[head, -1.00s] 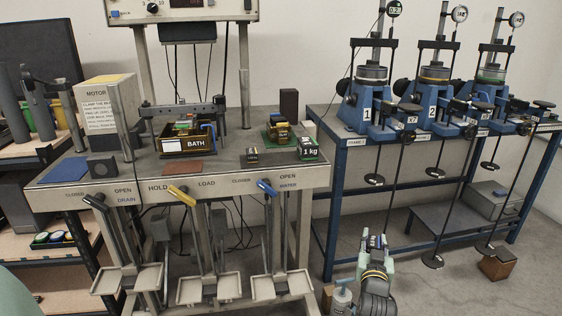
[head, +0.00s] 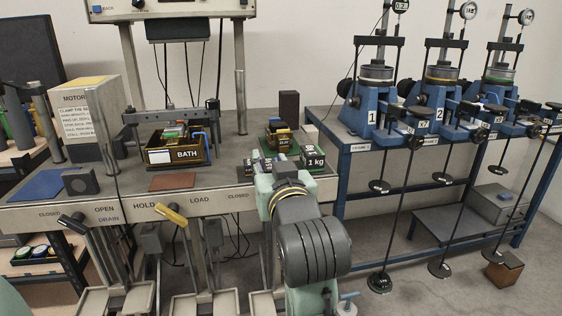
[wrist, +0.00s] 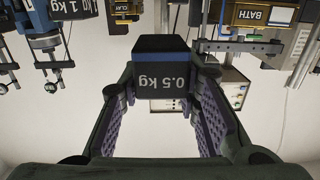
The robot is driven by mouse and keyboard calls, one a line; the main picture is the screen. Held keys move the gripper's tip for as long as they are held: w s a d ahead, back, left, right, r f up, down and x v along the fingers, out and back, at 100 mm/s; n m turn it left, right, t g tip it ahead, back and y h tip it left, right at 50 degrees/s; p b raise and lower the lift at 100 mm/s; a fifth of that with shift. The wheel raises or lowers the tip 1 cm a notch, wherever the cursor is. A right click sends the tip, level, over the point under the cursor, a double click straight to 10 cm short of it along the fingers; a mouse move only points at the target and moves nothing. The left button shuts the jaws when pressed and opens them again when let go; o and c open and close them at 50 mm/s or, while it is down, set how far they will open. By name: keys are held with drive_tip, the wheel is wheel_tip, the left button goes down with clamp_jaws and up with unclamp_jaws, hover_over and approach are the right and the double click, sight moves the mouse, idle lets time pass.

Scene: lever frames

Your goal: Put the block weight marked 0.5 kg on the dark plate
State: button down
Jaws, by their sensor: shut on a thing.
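In the wrist view the block weight marked 0.5 kg (wrist: 161,78) is dark with a blue band, its marking upside down. It sits between the fingers of my gripper (wrist: 165,100), which is shut on it. In the head view my gripper (head: 278,178) is at the bench's front edge, left of the 1 kg block; my wrist hides most of what it holds. Dark round plates hang on rods at the lever frames, one low (head: 379,282), another beside it (head: 439,269) and a higher one (head: 380,186). I cannot tell which is the task's dark plate.
The 1 kg block (head: 316,161) stands on the bench close to my gripper. The BATH box (head: 178,158), a reddish mat (head: 172,182) and a blue mat (head: 45,185) are farther left. The blue frame table (head: 345,180) stands right. A brown block (head: 503,272) is on the floor.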

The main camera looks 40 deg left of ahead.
drive_tip(key=w+a, duration=0.2)
drive_tip(key=w, duration=0.2)
drive_tip(key=w+a+p, duration=0.1)
drive_tip(key=w+a, duration=0.2)
drive_tip(key=w, duration=0.1)
drive_tip(key=w+a+f+p, duration=0.1)
drive_tip(key=w+a, duration=0.1)
drive_tip(key=w, duration=0.2)
drive_tip(key=shift+w+a+f, duration=0.1)
drive_tip(key=shift+a, duration=0.25)
drive_tip(key=shift+f+p, duration=0.6)
drive_tip(key=shift+f, duration=1.2)
drive_tip(key=shift+f, duration=0.15)
drive_tip(key=c, duration=1.2)
unclamp_jaws()
drive_tip(key=shift+f, duration=0.1)
